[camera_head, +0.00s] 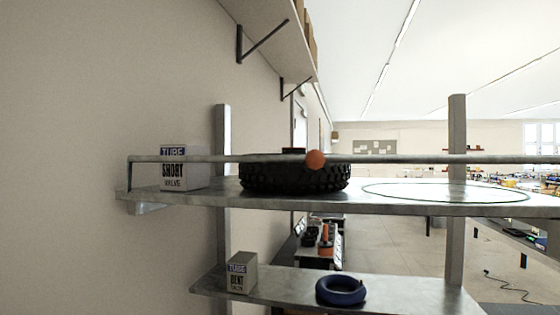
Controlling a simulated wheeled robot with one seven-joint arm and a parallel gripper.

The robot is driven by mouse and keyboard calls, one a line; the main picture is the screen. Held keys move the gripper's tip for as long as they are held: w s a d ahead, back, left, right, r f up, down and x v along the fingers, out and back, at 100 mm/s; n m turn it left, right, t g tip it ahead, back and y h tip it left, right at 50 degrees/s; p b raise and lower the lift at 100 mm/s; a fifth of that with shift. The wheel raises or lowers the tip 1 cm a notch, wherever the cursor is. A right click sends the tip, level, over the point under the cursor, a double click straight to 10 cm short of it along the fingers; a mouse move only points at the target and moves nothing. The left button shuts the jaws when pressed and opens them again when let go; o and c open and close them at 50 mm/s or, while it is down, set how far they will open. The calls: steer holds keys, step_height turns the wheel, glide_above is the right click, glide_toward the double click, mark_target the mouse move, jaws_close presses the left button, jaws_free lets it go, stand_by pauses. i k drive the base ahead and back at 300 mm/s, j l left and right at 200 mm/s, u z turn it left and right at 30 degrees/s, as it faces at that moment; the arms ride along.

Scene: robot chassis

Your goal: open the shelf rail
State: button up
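The shelf rail (412,159) is a thin grey metal bar running across the front of the upper shelf (350,199). At its left end it bends down to the shelf's front corner. Behind the rail stand a black knobby tire (293,179) and a white box (172,180) marked TUBE SHORT VALVE. The rail's right end runs out of the picture. My gripper is not in this view.
A thin dark green oval outline (445,192) marks bare shelf right of the tire. The lower shelf (400,292) holds a TUBE BENT box (241,273) and a dark blue ring (341,290). Grey posts (457,230) carry the shelves. A bracketed wall shelf (275,35) hangs above.

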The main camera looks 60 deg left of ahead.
mark_target(314, 159)
steer(key=u, duration=1.65)
